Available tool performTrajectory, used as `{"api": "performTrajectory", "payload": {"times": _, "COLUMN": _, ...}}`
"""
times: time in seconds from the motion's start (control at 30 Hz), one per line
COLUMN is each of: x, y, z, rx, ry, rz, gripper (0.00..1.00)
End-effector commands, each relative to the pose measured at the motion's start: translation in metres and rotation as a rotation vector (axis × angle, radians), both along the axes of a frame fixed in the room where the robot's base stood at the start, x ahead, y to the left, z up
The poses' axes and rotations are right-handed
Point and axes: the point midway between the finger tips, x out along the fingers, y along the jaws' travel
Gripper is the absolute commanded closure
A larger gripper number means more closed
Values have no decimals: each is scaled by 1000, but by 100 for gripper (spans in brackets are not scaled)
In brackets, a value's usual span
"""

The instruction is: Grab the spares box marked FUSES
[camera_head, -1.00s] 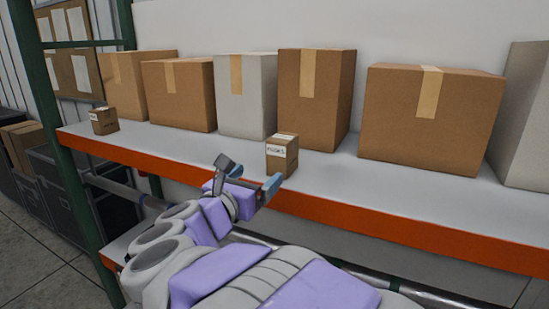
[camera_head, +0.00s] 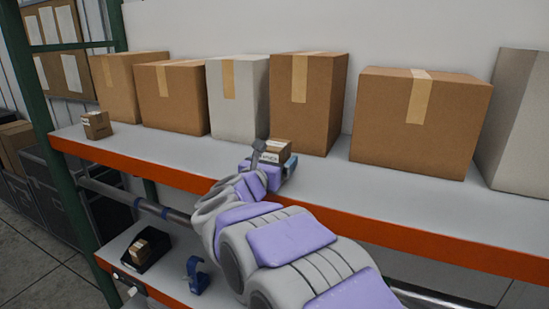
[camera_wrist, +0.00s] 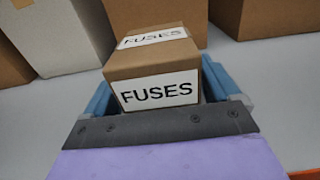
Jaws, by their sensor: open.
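The small brown FUSES box (camera_wrist: 155,78) stands on the upper shelf, with white labels on its front and top in the wrist view. In the head view the box (camera_head: 272,150) is partly hidden by my gripper (camera_head: 274,165) at the shelf's front edge. In the wrist view my gripper (camera_wrist: 158,95) is open, with one blue finger on each side of the box. A narrow gap shows beside the right finger; contact on the left is hard to tell.
Large taped cartons (camera_head: 420,120) stand in a row behind on the shelf (camera_head: 180,148). Another small box (camera_head: 96,125) stands at the shelf's left end. The lower shelf holds a small box in a black tray (camera_head: 146,250) and a blue item (camera_head: 197,275).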

Motion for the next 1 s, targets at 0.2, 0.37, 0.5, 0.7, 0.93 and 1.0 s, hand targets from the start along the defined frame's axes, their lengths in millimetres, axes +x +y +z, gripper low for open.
{"api": "performTrajectory", "payload": {"times": 0.2, "x": 1, "y": -1, "z": 0, "rx": 1, "ry": -1, "rz": 0, "gripper": 11}}
{"api": "performTrajectory", "payload": {"times": 0.37, "x": 1, "y": -1, "z": 0, "rx": 0, "ry": 0, "rz": 0, "gripper": 16}}
{"api": "performTrajectory", "payload": {"times": 0.5, "x": 1, "y": -1, "z": 0, "rx": 1, "ry": 0, "rz": 0, "gripper": 30}}
{"api": "performTrajectory", "payload": {"times": 0.7, "x": 1, "y": -1, "z": 0, "rx": 1, "ry": 0, "rz": 0, "gripper": 49}}
{"api": "performTrajectory", "payload": {"times": 0.93, "x": 1, "y": 0, "z": 0, "rx": 1, "ry": -1, "rz": 0, "gripper": 71}}
{"api": "performTrajectory", "payload": {"times": 1.0, "x": 1, "y": 0, "z": 0, "rx": 1, "ry": -1, "rz": 0, "gripper": 72}}
